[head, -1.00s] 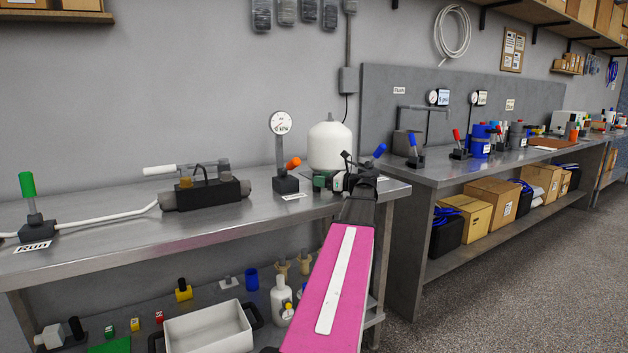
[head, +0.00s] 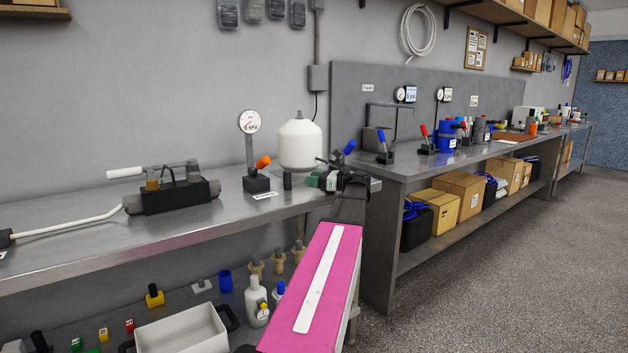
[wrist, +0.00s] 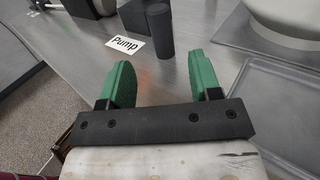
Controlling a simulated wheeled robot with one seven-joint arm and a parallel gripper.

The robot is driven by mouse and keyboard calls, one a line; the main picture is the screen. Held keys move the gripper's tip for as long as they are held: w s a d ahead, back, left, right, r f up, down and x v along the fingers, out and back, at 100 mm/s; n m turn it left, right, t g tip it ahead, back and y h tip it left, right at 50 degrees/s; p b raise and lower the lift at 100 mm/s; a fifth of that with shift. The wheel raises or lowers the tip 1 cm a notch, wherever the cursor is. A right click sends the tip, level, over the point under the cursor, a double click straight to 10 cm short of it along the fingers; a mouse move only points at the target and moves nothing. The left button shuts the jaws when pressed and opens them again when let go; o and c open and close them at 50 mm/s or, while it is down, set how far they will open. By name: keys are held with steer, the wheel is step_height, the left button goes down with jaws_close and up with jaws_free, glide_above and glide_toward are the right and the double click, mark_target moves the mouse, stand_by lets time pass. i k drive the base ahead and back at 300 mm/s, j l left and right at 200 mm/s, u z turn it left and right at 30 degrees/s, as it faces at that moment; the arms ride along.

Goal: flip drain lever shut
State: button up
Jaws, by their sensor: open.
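My gripper (head: 318,181) is over the right end of the near metal bench. In the wrist view its two green fingers (wrist: 160,82) are apart, with only bench top between them. A blue-tipped lever (head: 349,147) stands just behind my gripper; my wrist hides its base and any label. An orange-tipped lever (head: 262,161) leans on a dark base left of my gripper, by a tag reading "Pump" (wrist: 126,46). On the far bench stand another blue-tipped lever (head: 382,140) and a red-tipped lever (head: 424,131). I cannot read which one is the drain lever.
A short dark cylinder (wrist: 160,28) stands just beyond my fingers. A white rounded tank (head: 300,145) and a gauge (head: 249,122) stand behind. A grey tray (wrist: 285,115) lies right of the fingers. The lower shelf holds a white bin (head: 180,330). The floor at right is clear.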

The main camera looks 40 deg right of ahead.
mark_target(352, 144)
steer(key=k+l, duration=0.75)
steer(key=k, duration=0.1)
